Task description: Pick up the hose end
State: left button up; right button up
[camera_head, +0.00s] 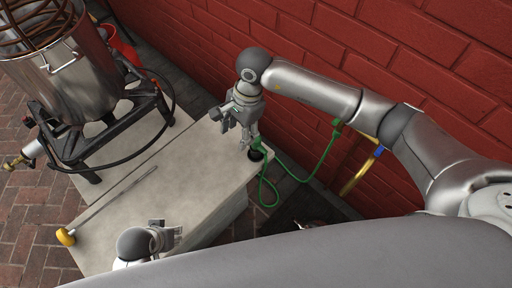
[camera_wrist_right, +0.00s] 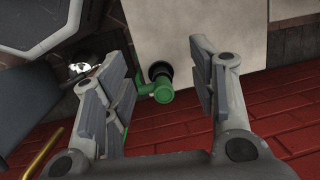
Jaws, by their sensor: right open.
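The green hose end (camera_head: 258,143) is at the near right edge of the pale slab (camera_head: 165,190), next to a round black piece (camera_head: 257,155). In the right wrist view, the hose end (camera_wrist_right: 158,92) shows between my open fingers, apart from the right-hand one; I cannot tell whether the left-hand one touches it. My right gripper (camera_head: 247,139) points down over the hose end. The green hose (camera_head: 320,165) runs from it towards the wall. My left gripper (camera_head: 166,236) is low over the slab's front; its fingers are partly hidden and their opening is unclear.
A metal pot (camera_head: 70,75) with a coil stands on a black burner frame (camera_head: 110,125) at the left. A red brick wall (camera_head: 400,60) is close behind my right arm. The slab's middle is clear.

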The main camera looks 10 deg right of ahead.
pick_arm(q)
jog(key=shift+f, duration=0.2)
pick_arm(e)
jog(key=w+d+h, duration=0.2)
jog(key=d, duration=0.3)
pick_arm(q)
notch_tip(320, 180, up, 2)
jog(key=shift+r+b, duration=0.15)
jog(key=shift+b, duration=0.25)
pick_arm(e)
send_over(256, 141)
notch_tip(256, 141, down, 5)
jog(key=shift+r, duration=0.15)
jog(key=shift+w+d+f+b, duration=0.1)
jog(key=shift+w+f+b, duration=0.1)
jog(key=shift+f, duration=0.8)
jog(key=shift+w+a+f+b, duration=0.1)
jog(key=shift+w+f+b, duration=0.1)
jog(key=shift+f, duration=0.75)
jog(key=shift+w+d+f+b, duration=0.1)
jog(key=shift+w+f+b, duration=0.1)
jog(key=shift+f, duration=0.8)
pick_arm(q)
jog(key=v, duration=0.4)
jog(key=shift+w+r, duration=0.1)
jog(key=shift+r, duration=0.25)
pick_arm(e)
grip_shut()
